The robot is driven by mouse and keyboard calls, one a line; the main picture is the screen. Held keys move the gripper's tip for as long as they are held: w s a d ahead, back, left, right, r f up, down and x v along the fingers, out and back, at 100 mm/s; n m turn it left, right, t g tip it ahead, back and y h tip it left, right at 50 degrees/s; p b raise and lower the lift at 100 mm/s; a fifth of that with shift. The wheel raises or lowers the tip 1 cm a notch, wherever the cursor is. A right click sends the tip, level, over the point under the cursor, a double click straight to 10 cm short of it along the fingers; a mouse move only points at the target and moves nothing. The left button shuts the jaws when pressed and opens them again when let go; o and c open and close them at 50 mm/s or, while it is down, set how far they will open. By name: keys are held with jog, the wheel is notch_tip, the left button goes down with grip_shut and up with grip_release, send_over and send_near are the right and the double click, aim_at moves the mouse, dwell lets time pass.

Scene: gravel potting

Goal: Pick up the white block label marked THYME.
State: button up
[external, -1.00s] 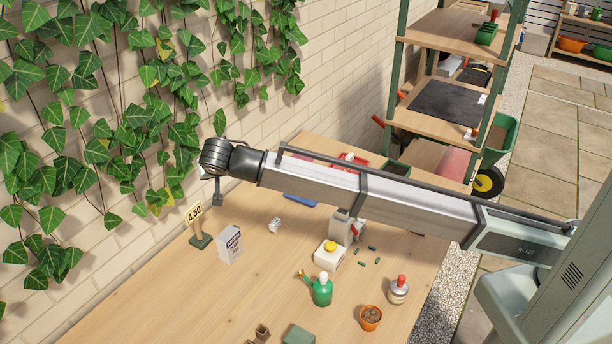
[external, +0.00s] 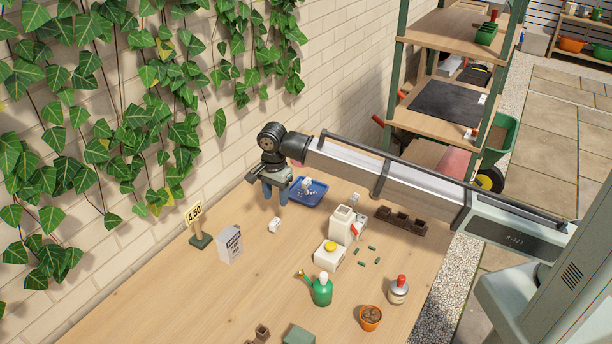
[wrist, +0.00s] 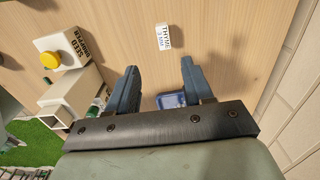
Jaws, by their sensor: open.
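The white block label marked THYME (wrist: 163,36) lies on the bare table, its dark lettering readable in the wrist view. In the external view it is a small white block (external: 275,225) on the wood. My gripper (external: 275,198) hangs above the table, fingers pointing down, just behind the label toward the blue tray. In the wrist view the fingers (wrist: 159,68) are spread with nothing between them. The label shows beyond the fingertips, between their lines and apart from both.
A blue tray (external: 320,194) with a white block on it is behind my gripper. A white seed hopper (external: 329,257) with a yellow cap stands to the right, beside a white container (external: 341,226). A grey box (external: 230,244) and price sign (external: 195,215) stand left. Wood around the label is clear.

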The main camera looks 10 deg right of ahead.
aim_at(276, 220)
notch_tip(276, 220, down, 6)
jog(key=shift+f, duration=0.1)
jog(key=shift+w+a+f, duration=0.15)
jog(key=shift+f, duration=1.25)
jog(key=shift+w+a+f, duration=0.1)
jog(key=shift+w+f, duration=0.05)
jog(key=shift+f, duration=1.2)
grip_shut()
jog(key=shift+r, duration=0.15)
